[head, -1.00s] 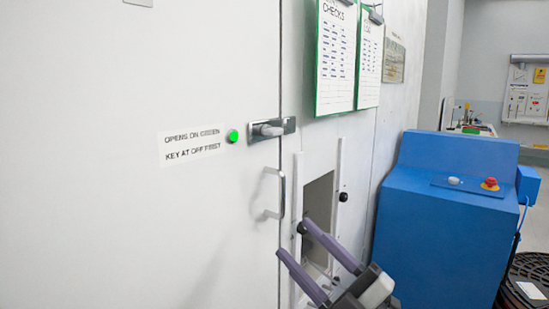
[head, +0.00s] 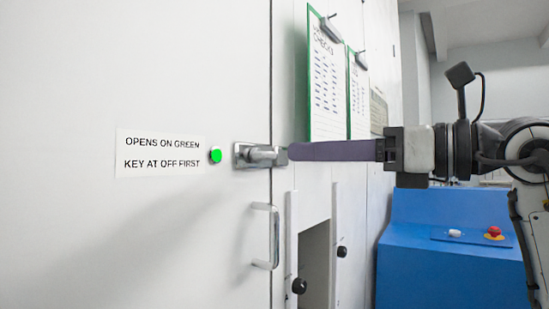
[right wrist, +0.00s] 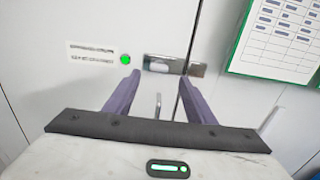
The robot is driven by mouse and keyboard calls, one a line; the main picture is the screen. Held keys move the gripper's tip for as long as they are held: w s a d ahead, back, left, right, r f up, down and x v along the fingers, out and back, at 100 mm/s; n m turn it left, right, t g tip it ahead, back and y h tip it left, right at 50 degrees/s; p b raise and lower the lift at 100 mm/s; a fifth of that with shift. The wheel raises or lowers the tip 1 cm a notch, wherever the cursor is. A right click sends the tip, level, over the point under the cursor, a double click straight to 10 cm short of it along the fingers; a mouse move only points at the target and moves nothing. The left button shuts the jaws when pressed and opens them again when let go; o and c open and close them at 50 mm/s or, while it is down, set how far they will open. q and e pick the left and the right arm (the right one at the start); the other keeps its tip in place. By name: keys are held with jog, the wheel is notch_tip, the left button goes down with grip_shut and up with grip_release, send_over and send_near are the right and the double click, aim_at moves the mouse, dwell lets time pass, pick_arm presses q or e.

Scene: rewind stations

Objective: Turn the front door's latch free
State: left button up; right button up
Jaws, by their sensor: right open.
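The front door (head: 90,80) is a white panel, and it looks closed. Its latch (head: 262,155) is a grey metal knob on a plate by the door's right seam, lying level. My right gripper (head: 290,152) comes in from the right with its purple fingertips close to the latch. In the right wrist view the two fingers (right wrist: 159,76) are apart, with the latch (right wrist: 165,64) just beyond and between their tips. Nothing is held. I cannot tell whether the fingertips touch the latch. One finger hides the other in the head view. My left gripper is not in view.
A green light (head: 215,155) glows beside a sign (head: 160,154) reading "Opens on green, key at off first". A door handle (head: 274,237) stands out below the latch. Clipboards (head: 327,85) hang to the right. A blue cabinet (head: 440,270) with a red button stands at the lower right.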

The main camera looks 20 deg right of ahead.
aim_at(271, 154)
jog(key=x, duration=0.8)
jog(key=shift+a+p, duration=0.1)
jog(key=shift+p, duration=0.2)
jog(key=shift+c, duration=0.3)
jog(key=c, duration=1)
